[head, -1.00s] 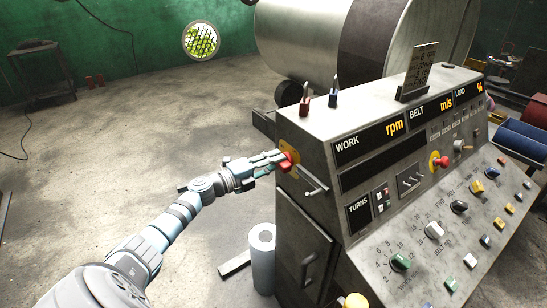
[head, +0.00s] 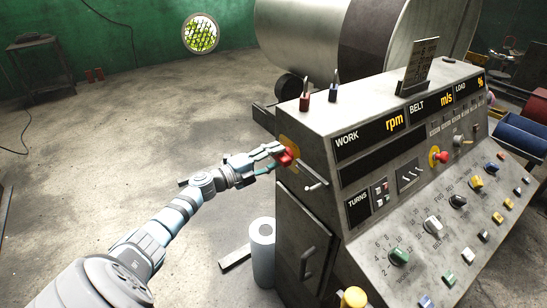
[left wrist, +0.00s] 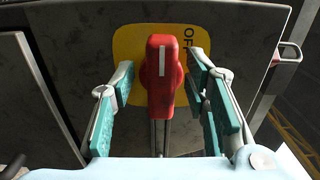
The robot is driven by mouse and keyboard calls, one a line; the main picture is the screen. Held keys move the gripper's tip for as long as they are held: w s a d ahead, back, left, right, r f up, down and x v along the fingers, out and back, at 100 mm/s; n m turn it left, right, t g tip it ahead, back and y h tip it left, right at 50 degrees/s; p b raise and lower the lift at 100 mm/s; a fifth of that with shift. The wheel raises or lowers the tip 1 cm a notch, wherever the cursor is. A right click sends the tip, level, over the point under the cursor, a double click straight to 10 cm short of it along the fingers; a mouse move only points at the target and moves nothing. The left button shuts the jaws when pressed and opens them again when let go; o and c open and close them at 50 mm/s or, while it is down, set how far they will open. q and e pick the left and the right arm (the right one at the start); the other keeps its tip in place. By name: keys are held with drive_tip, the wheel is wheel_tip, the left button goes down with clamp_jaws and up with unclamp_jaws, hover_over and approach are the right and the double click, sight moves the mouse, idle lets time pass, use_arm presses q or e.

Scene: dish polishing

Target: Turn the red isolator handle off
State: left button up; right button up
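The red isolator handle (left wrist: 161,75) sits on a yellow plate (left wrist: 128,45) on the console's side panel. In the left wrist view it stands upright with its white mark at the top. The word OFF (left wrist: 188,40) is printed sideways to its right. My left gripper (left wrist: 161,68) is open, one teal-padded finger on each side of the handle, with a visible gap on both sides. In the head view the left gripper (head: 274,156) is at the red handle (head: 287,157) and partly covers it. My right gripper is not in view.
The grey control console (head: 320,130) fills the right, with knobs and buttons. A metal bar handle (head: 316,186) sticks out close to the isolator. A pale cylinder (head: 263,250) stands on the floor below my left arm. The floor to the left is open.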

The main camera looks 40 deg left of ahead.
use_arm(q)
drive_tip(key=v, duration=1.2)
